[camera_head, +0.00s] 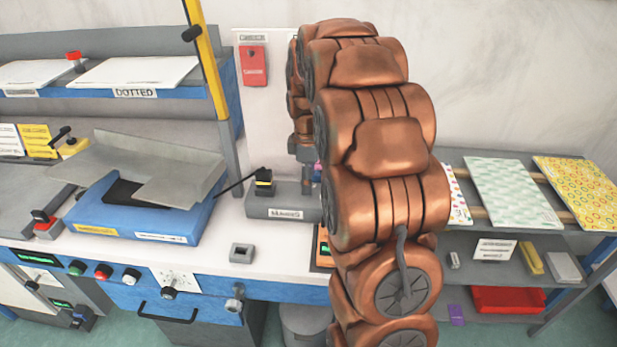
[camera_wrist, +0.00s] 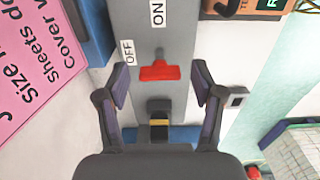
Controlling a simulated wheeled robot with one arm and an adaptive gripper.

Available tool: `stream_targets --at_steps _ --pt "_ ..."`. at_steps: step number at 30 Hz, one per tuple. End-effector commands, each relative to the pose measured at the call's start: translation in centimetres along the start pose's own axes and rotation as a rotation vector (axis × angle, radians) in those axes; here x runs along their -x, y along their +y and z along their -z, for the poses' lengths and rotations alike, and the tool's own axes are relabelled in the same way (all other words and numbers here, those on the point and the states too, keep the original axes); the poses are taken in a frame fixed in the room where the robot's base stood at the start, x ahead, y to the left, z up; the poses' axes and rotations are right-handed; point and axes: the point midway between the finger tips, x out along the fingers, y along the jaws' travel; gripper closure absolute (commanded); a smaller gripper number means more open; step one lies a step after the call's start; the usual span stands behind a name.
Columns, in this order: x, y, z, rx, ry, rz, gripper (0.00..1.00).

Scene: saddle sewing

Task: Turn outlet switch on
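The grey outlet strip (camera_wrist: 182,38) runs up the wrist view, with a red switch (camera_wrist: 159,71) on it. An OFF label (camera_wrist: 129,52) lies to the switch's upper left and an ON label (camera_wrist: 157,12) lies farther up. A black plug with a yellow band (camera_wrist: 159,119) sits in the strip below the switch. My gripper (camera_wrist: 160,76) is open and empty, its fingers on either side of the switch with gaps. In the head view the outlet strip (camera_head: 270,205) lies on the bench; my arm hides its right end and the switch.
A blue press-like machine (camera_head: 130,215) stands left of the strip, joined by a black cable. A small grey square block (camera_head: 242,253) sits in front. A device with an orange frame (camera_wrist: 268,8) is near the strip. A pink sign (camera_wrist: 35,55) shows at left.

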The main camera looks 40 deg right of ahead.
Motion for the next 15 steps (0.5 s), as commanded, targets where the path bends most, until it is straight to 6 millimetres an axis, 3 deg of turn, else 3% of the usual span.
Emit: stream_targets --at_steps 2,15 --pt "0.0 0.0 0.01 0.0 0.0 0.0 0.44" --pt "0.0 -0.02 0.01 0.0 0.0 0.001 0.9"
